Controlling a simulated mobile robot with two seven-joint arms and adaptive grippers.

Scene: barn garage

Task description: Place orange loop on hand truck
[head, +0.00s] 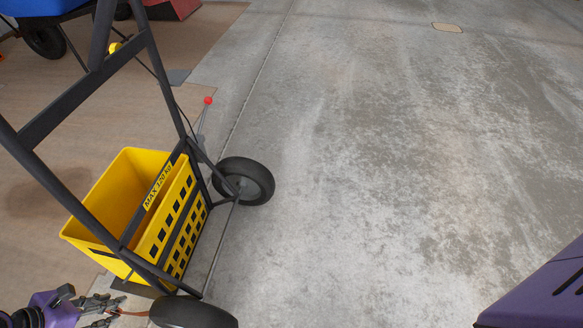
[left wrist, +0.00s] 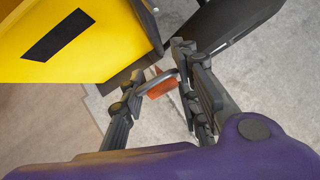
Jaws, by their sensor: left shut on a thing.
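The hand truck (head: 75,99) stands upright at the left of the head view. It has a dark frame, black wheels and a yellow bin (head: 107,194) marked "MAX 120 kg". My left gripper (head: 112,310) is low at the bottom left, beside the bin's lower front. It is shut on the orange loop (left wrist: 160,86), which shows between its fingers in the left wrist view. Only a small orange bit of the loop shows in the head view (head: 130,313). In the left wrist view the yellow bin (left wrist: 105,22) is close above the fingers. My right gripper is not in view.
A wheel (head: 243,181) of the hand truck rests on the concrete, and another is at the bottom edge. A red-knobbed lever (head: 208,101) stands behind the truck. Blue and red objects are at the top left. The concrete floor (head: 400,150) to the right is clear.

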